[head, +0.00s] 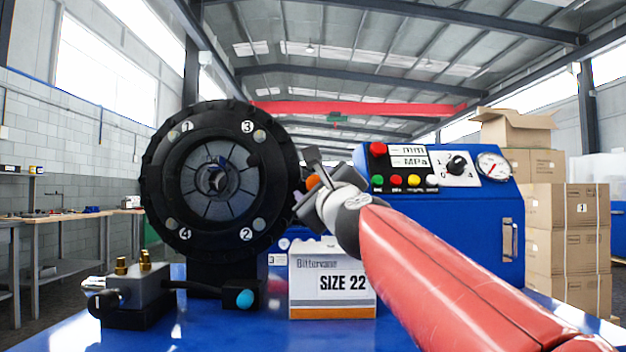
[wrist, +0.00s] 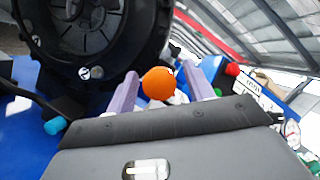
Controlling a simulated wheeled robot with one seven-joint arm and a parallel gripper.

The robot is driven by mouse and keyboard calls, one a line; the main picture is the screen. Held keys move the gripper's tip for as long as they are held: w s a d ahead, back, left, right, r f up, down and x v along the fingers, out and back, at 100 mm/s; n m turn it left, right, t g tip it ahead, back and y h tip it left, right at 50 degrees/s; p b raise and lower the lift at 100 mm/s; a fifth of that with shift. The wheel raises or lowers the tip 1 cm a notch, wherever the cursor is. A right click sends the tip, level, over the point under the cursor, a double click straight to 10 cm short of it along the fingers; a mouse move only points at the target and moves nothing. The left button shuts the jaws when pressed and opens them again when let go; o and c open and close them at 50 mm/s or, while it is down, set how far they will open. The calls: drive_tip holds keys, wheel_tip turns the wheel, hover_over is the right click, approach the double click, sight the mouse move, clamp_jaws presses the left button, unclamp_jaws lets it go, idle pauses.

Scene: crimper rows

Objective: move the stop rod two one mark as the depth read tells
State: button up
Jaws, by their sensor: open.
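An orange ball (head: 313,182) shows beside the right edge of the black crimping head (head: 150,190). It may be the end knob of the stop rod; no rod shaft or marks can be made out. In the wrist view the orange ball (wrist: 158,83) sits between the two fingers of my gripper (wrist: 161,70), with a gap visible on its right. My gripper (head: 304,180) is open around or just behind the ball; contact cannot be told.
A white "SIZE 22" box (head: 332,284) stands on the blue bench below my gripper. A fitting block with brass parts (head: 132,285) and a teal-ended knob (head: 245,299) are at left. The control box (head: 455,225) with a pressure gauge (head: 493,166) stands behind my arm.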

drive_tip(key=shift+x, duration=0.85)
clamp_jaws()
